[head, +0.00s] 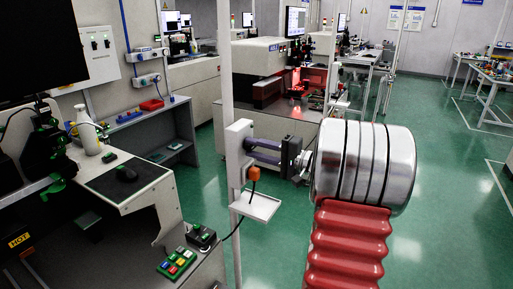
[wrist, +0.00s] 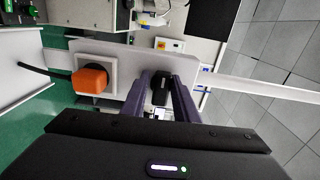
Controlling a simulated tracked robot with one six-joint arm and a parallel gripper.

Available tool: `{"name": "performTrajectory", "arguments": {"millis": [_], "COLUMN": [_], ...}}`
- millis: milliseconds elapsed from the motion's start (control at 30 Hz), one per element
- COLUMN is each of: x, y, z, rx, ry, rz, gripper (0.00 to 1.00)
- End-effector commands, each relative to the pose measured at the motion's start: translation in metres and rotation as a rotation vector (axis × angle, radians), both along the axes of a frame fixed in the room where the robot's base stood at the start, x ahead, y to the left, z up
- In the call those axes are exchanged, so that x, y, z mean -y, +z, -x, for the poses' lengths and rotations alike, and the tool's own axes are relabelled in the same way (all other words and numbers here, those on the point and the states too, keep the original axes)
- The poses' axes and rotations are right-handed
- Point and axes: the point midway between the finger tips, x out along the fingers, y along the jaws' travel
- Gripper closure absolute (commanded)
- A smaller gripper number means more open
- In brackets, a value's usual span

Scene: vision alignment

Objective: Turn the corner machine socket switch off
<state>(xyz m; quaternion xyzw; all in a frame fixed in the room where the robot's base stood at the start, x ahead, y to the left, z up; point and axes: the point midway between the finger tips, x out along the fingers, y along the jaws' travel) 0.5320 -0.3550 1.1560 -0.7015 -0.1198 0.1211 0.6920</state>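The corner machine socket is a grey-white plate (head: 236,152) on a white upright post, and it fills the middle of the wrist view (wrist: 122,72). An orange plug (head: 253,174) with a black cable sits in its lower part; in the wrist view the orange plug (wrist: 90,80) is left of my fingers. A black switch (wrist: 160,88) shows on the plate. My gripper (head: 250,150) reaches the plate from the right with two purple fingers apart. In the wrist view my gripper (wrist: 163,82) has the switch between its fingertips. Contact with the switch and its on/off position cannot be told.
A small white shelf (head: 256,207) juts from the post below the plug. A desk with a black mat (head: 128,180) and a button box (head: 177,263) stands at left. A machine bench (head: 265,117) is behind the post. Green floor is clear at right.

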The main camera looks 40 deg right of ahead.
Motion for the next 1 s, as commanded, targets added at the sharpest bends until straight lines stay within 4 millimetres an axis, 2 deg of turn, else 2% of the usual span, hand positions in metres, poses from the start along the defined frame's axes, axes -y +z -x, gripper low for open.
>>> {"name": "performTrajectory", "arguments": {"millis": [167,567,767,1000], "x": [0.0,0.002,0.011,0.026], "y": [0.001,0.002,0.002,0.001], "z": [0.0,0.006,0.029,0.068], "rx": [0.002,0.003,0.004,0.003], "ry": [0.001,0.0,-0.002,-0.003], "rz": [0.0,0.001,0.001,0.0], "gripper": [0.61,0.61,0.61,0.61]}}
